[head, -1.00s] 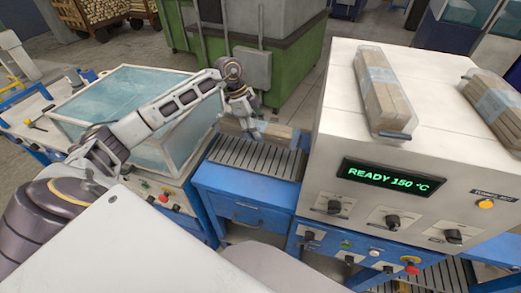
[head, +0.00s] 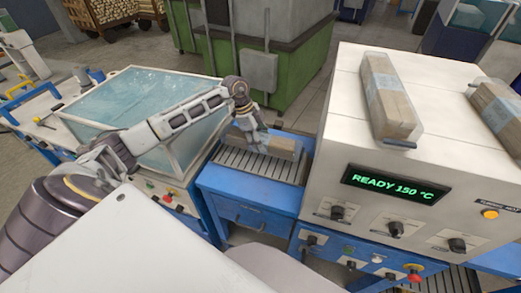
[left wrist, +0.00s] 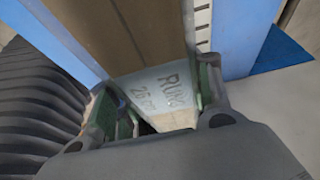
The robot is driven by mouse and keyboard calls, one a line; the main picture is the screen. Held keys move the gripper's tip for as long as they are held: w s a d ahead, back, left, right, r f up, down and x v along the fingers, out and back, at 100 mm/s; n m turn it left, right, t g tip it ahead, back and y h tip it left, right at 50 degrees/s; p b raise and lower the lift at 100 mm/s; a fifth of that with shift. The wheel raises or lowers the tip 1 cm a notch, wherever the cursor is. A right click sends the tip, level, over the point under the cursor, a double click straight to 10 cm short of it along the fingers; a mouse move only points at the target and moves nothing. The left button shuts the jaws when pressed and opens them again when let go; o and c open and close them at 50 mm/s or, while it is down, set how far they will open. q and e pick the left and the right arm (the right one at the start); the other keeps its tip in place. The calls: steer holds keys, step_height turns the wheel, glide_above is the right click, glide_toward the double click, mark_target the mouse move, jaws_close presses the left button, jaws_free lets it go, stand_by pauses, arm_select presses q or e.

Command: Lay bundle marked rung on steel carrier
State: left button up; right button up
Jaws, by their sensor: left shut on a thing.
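My left gripper (head: 262,143) is shut on a wrapped wooden bundle (head: 284,147). In the left wrist view the bundle (left wrist: 130,30) lies between the two fingers (left wrist: 158,105), and its pale band reads "RUNG" and "26" with blurred letters. In the head view the bundle is over the back part of a slatted metal bed (head: 250,167) on a blue stand, which seems to be the steel carrier. I cannot tell whether the bundle touches the slats. The gripper hides part of the bundle. My right gripper is not in view.
A white machine (head: 340,130) reading "READY 150 °C" stands close on the right. Two more wrapped bundles, one nearer (head: 388,95) and one farther right (head: 500,110), lie on top of it. A clear-walled box (head: 130,100) stands on the left. A green machine (head: 310,65) is behind.

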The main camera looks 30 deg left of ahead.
arm_select(q)
steer(key=shift+f, duration=0.65)
steer(key=shift+f+p, duration=0.3)
steer(key=shift+f, duration=1.55)
steer(key=shift+f, duration=0.1)
steer(key=o, duration=1.4)
steer(key=shift+c, duration=0.2)
